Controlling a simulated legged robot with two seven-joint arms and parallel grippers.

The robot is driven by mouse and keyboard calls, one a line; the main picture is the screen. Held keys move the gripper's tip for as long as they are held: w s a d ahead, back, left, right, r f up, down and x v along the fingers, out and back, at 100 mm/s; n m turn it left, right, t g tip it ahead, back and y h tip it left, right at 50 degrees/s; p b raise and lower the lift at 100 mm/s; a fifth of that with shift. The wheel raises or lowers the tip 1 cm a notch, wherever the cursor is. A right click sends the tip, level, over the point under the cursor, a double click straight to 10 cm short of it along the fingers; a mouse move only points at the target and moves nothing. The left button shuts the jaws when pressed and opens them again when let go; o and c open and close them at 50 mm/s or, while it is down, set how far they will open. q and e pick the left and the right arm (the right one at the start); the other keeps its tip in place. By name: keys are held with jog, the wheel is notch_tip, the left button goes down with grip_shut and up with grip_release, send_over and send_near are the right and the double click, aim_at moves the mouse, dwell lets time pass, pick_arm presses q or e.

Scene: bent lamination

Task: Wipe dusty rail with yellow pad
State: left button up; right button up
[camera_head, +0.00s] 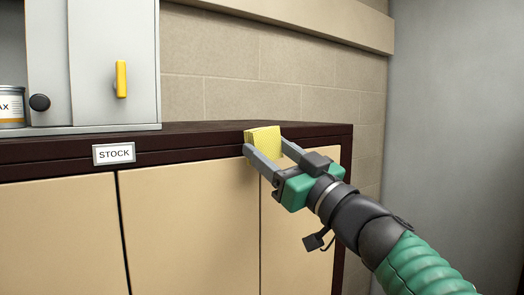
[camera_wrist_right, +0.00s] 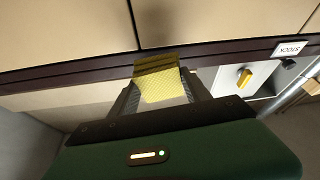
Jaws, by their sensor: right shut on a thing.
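The yellow pad (camera_head: 263,141) is a small ribbed block held between the fingers of my right gripper (camera_head: 268,149). It also shows in the wrist view (camera_wrist_right: 160,83), pinched between both fingers with its far end over the dark rail (camera_wrist_right: 80,68). The rail (camera_head: 205,149) is the dark brown front edge running along the cabinet top. The pad is at the rail's right part, near the corner. I cannot tell whether it presses on the rail. No dust can be made out at this size. My left gripper is not in view.
A white STOCK label (camera_head: 114,153) sits on the rail to the left. A grey wall cabinet (camera_head: 115,70) with a yellow handle (camera_head: 121,79) stands on the top at left, beside a can (camera_head: 11,107). Beige doors (camera_head: 190,220) lie below. A block wall (camera_head: 280,75) rises behind.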

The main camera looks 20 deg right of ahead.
jog(key=shift+s+d+r, duration=0.1)
jog(key=shift+s+d, duration=0.15)
jog(key=shift+s, duration=0.5)
jog(key=shift+s+d, duration=0.2)
jog(key=shift+s, duration=0.55)
jog(key=shift+w+d, duration=0.1)
jog(key=shift+d, duration=0.05)
jog(key=shift+s+d, duration=0.1)
jog(key=shift+s, duration=0.1)
jog(key=shift+s+d+p, duration=0.3)
jog(key=shift+s, duration=0.65)
